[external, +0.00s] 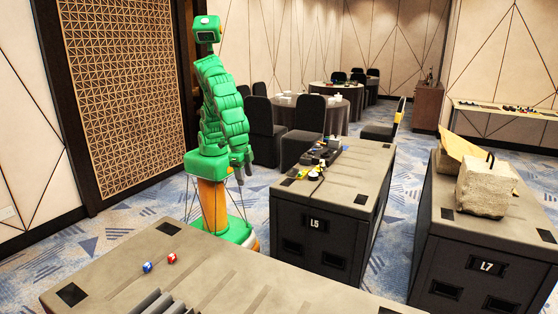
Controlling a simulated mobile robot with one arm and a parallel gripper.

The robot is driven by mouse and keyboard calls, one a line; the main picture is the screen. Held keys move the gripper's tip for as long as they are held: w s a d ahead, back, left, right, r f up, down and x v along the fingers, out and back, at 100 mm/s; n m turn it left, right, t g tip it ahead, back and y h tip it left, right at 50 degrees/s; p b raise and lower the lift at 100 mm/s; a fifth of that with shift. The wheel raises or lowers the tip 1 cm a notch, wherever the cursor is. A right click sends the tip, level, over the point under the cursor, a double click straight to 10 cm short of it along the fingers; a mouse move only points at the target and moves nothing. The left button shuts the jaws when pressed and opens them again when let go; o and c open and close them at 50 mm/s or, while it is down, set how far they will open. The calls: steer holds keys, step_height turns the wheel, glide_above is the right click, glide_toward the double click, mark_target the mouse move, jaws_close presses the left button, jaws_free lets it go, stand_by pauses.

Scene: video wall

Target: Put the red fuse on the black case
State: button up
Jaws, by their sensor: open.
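A small red object (171,258), likely the red fuse, lies on the grey top of the near case (235,273), close to its far edge. I am a green robot standing behind this near case, to the left of the case marked L5 (330,235). My gripper (244,174) is open and points down between me and the L5 case, apart from the red object. It looks empty, but its fingers are small and dark here. The L5 case has black sides and a grey top. I cannot tell which case is the black case.
A small blue object (147,267) lies left of the red one. Grey bars (160,302) lie at the near case's front.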

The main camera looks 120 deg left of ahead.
steer(key=s+d+f, duration=0.2)
steer(key=d+f, duration=0.2)
steer(key=d, duration=0.4)
steer(key=s+d+f, duration=0.3)
steer(key=d+f, duration=0.1)
steer(key=d, duration=0.3)
steer(key=m+h, duration=0.1)
steer(key=m, duration=0.1)
glide_above(171, 255)
steer(key=shift+g, duration=0.4)
step_height(171, 255, down, 8)
steer(key=shift+a+r, duration=0.1)
steer(key=shift+r, duration=0.05)
steer(key=shift+s, duration=0.1)
steer(key=shift+f, duration=3.9)
jaws_close()
steer(key=shift+r, duration=0.1)
steer(key=shift+r, duration=1.6)
steer(key=s+a+r, duration=0.7)
steer(key=a+r, duration=0.2)
steer(key=a, duration=0.3)
steer(key=shift+r, duration=0.35)
